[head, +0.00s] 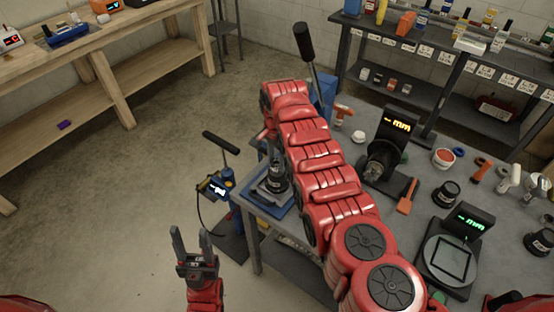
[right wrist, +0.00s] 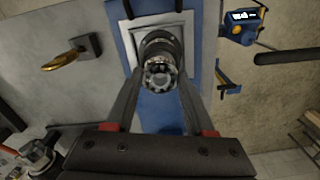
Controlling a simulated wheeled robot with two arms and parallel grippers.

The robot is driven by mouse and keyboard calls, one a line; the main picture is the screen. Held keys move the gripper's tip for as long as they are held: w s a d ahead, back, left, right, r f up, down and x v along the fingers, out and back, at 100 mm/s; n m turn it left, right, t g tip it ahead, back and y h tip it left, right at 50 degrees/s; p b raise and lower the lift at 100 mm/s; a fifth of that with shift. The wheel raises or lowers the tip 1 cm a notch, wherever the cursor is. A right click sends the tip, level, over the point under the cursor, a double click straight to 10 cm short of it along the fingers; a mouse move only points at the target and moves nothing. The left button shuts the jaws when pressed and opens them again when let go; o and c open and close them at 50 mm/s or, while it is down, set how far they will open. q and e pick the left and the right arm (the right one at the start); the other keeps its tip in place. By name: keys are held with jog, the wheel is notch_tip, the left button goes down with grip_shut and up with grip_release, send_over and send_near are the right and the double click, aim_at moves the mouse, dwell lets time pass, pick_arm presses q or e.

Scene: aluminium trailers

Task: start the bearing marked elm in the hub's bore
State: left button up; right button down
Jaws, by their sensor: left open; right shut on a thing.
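My right gripper (right wrist: 160,82) is shut on a bearing (right wrist: 161,76), a metal ring with rollers showing around a pale centre. A dark round hub (right wrist: 158,42) is directly behind the bearing in the right wrist view, on a pale plate with blue edges. The bearing overlaps the hub there; I cannot tell whether it touches or enters the bore. No elm mark is legible. In the head view my right arm covers most of the gripper, and the hub (head: 276,184) shows as a dark cylinder at the table's left corner. My left gripper (head: 190,236) is open and empty, over the floor.
A dark gauge with an orange display (head: 395,127) and one with a green display (head: 470,221) stand on the grey table. An orange scraper (head: 407,197) and dark jars (head: 446,194) lie around them. A blue pump-like tool (head: 220,186) stands left of the table. Floor at left is clear.

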aim_at(276, 162)
jog(key=shift+b, duration=0.35)
dwell(0.7)
jog(key=shift+f+b, duration=0.9)
jog(key=shift+f, duration=0.3)
jog(key=shift+c, duration=0.9)
grip_release()
jog(key=shift+r, duration=0.1)
notch_tip(276, 162, up, 7)
jog(key=shift+f+b, duration=0.1)
jog(key=shift+b, duration=1.15)
jog(key=shift+r, duration=0.3)
jog(key=shift+f, duration=0.1)
